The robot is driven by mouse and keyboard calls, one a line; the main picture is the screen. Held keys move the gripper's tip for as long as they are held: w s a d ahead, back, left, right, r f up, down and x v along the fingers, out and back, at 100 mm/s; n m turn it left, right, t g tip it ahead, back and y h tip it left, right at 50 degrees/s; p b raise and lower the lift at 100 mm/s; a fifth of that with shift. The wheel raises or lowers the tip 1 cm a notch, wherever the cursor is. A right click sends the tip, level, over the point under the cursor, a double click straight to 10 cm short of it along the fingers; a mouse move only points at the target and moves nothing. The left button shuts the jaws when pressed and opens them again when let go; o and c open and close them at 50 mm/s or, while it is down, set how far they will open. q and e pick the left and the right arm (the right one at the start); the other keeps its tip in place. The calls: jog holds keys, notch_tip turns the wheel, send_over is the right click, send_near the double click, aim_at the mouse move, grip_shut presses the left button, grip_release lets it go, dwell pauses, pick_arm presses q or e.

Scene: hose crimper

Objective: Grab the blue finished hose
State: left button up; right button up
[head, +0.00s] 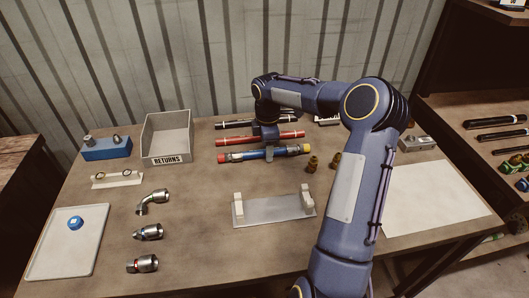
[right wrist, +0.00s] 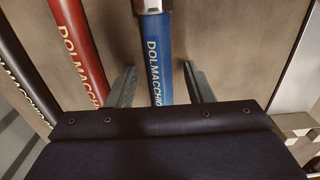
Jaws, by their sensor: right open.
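The blue hose (head: 240,156) lies across the middle of the table in the head view, with a red cap at its left end and a yellow cap at its right end. My right gripper (head: 269,152) is over the hose's middle. In the right wrist view the blue hose (right wrist: 158,55) runs between the two fingers of my right gripper (right wrist: 160,84). The gripper is open, with a gap on each side of the hose. The palm hides part of the hose. My left gripper is not in view.
A red hose (head: 285,135) and a black hose (head: 232,124) lie just behind the blue one. Brass fittings (head: 312,163) stand to its right. A metal cradle (head: 272,210) is in front. A grey RETURNS bin (head: 167,138) and a white tray (head: 65,246) are at left.

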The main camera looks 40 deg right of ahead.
jog(key=shift+f, duration=0.35)
grip_shut()
jog(key=shift+r, duration=0.1)
jog(key=shift+r, duration=0.1)
